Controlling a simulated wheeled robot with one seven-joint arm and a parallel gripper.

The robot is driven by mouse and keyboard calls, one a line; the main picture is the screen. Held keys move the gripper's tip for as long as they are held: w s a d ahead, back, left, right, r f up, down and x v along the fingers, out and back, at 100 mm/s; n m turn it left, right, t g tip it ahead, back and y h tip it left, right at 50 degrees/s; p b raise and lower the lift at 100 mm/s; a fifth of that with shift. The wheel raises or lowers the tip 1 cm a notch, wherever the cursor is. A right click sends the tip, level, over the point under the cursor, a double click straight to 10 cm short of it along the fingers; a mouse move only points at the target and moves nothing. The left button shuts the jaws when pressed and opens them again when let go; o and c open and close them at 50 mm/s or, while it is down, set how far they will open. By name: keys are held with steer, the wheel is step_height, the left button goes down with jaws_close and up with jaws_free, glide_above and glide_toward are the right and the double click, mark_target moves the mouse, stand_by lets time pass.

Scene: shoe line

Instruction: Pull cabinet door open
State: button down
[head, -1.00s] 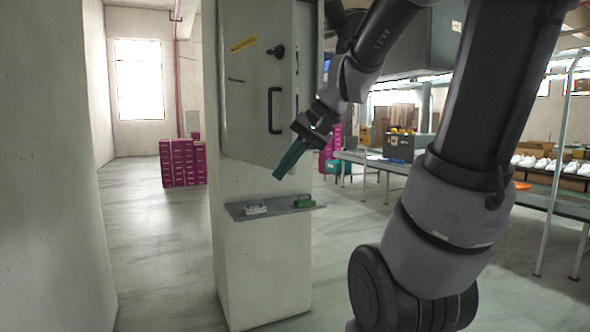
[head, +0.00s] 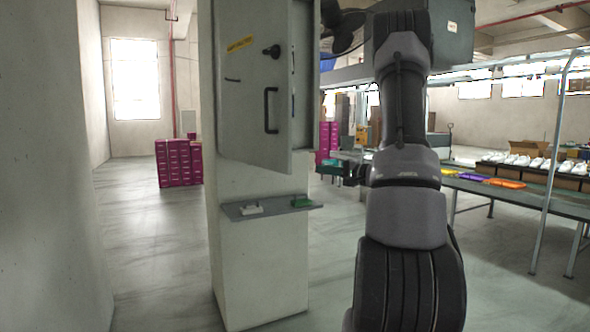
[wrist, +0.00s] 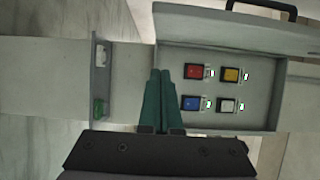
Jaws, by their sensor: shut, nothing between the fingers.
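The grey cabinet door (head: 245,75) stands ajar on the pillar, with a black bar handle (head: 271,110) and a dark latch knob (head: 272,51) on its face. In the wrist view the door (wrist: 235,28) is swung out at the top, its handle (wrist: 262,6) partly cut off. The open cabinet box (wrist: 222,119) shows red, yellow, blue and white buttons. My gripper (wrist: 160,74), with green fingers, is shut and empty, in front of the box's left edge in that view. In the head view my gripper (head: 328,168) is right of the pillar, below the door handle, partly hidden by my arm.
A small shelf (head: 270,207) with a white and a green item juts from the pillar (head: 262,265) below the door. A wall stands close at left. Magenta boxes (head: 178,163) stand behind. Tables (head: 500,192) with shoes and coloured trays are at right.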

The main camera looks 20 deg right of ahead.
steer(key=shift+w+a, duration=1.9)
steer(key=shift+a, duration=0.3)
steer(key=shift+w+a, duration=1.85)
steer(key=shift+a, duration=0.3)
steer(key=s+a, duration=0.2)
steer(key=a, duration=1.1)
steer(key=shift+s, duration=0.3)
steer(key=shift+a, duration=0.1)
